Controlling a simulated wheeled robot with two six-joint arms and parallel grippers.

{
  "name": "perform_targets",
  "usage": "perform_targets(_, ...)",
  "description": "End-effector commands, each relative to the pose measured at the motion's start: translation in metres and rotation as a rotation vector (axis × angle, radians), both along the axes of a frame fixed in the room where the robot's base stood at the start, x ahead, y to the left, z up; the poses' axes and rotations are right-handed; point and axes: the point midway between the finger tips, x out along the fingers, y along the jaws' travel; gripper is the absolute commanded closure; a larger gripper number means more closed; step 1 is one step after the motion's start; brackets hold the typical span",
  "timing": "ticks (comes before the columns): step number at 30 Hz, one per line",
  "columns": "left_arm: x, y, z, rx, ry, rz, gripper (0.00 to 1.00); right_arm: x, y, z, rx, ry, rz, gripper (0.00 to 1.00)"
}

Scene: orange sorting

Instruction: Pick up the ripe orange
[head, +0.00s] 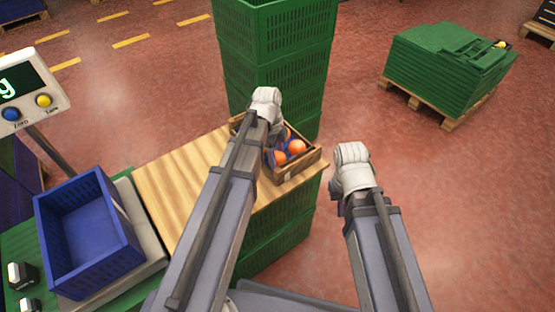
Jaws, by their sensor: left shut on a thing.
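Several oranges (296,146) lie in a small wooden crate (304,166) on the far right end of the wooden board. My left gripper (270,138) reaches down into the left part of this crate. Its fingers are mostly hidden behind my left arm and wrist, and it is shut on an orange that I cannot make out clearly. My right gripper (338,194) hangs to the right of the board, over the floor. Its fingers are mostly hidden under the wrist, so I cannot see whether it is open.
A blue crate (128,238), empty, stands on a scale at the left, with a display (28,88) behind it. Tall stacked green crates (275,75) rise right behind the wooden crate. The wooden board (170,180) is clear on its left. Green crates on a pallet (440,75) stand far right.

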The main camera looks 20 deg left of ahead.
Motion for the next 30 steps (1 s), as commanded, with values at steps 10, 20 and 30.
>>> perform_targets(10, 0.0, 0.0, 0.0, 0.0, 0.0, 0.0, 0.87, 0.0, 0.0, 0.0, 0.0, 0.0, 0.0, 1.0)
perform_targets(20, 0.0, 0.0, 0.008, 0.0, 0.0, 0.0, 0.87, 0.0, 0.0, 0.008, 0.0, 0.0, 0.0, 1.0)
perform_targets(30, 0.0, 0.0, 0.052, 0.0, 0.0, 0.0, 0.87, 0.0, 0.0, 0.052, 0.0, 0.0, 0.0, 1.0)
